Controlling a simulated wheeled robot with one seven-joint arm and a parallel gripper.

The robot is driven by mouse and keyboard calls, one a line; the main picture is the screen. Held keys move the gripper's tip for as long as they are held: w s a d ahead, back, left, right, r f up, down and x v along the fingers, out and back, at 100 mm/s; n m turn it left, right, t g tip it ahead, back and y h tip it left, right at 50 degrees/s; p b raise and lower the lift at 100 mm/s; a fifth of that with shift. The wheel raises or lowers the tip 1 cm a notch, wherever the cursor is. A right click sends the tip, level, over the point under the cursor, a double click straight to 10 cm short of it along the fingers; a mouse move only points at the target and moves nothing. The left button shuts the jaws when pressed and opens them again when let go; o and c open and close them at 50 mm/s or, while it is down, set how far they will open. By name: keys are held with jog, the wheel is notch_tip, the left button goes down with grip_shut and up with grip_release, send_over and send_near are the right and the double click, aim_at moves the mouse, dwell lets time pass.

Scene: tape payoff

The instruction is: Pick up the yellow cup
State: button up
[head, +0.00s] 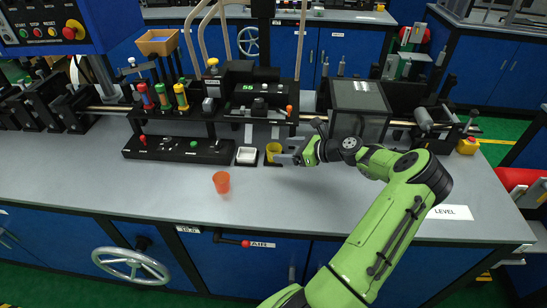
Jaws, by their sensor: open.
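The yellow cup (273,149) stands upright toward the back of the grey bench, just right of a small white dish. My gripper (284,153) reaches in from the right at the cup's height, with its fingers close to the cup's right side. The jaws are open. I cannot tell whether a finger touches the cup or whether the cup is between the fingers.
An orange cup (221,182) stands nearer the front on the bench (130,190). The white dish (246,156) sits left of the yellow cup. A black machine (255,105) stands behind. A dark box (358,105) is behind my wrist. The front left is clear.

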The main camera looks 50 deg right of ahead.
aim_at(274, 150)
jog(key=b+x, duration=0.1)
jog(key=x, duration=0.4)
jog(key=shift+w+f+b, duration=0.25)
jog(key=shift+w+b, duration=0.05)
jog(key=shift+b, duration=0.05)
jog(key=shift+s+r, duration=0.1)
jog(key=shift+c, duration=0.3)
jog(key=c, duration=1)
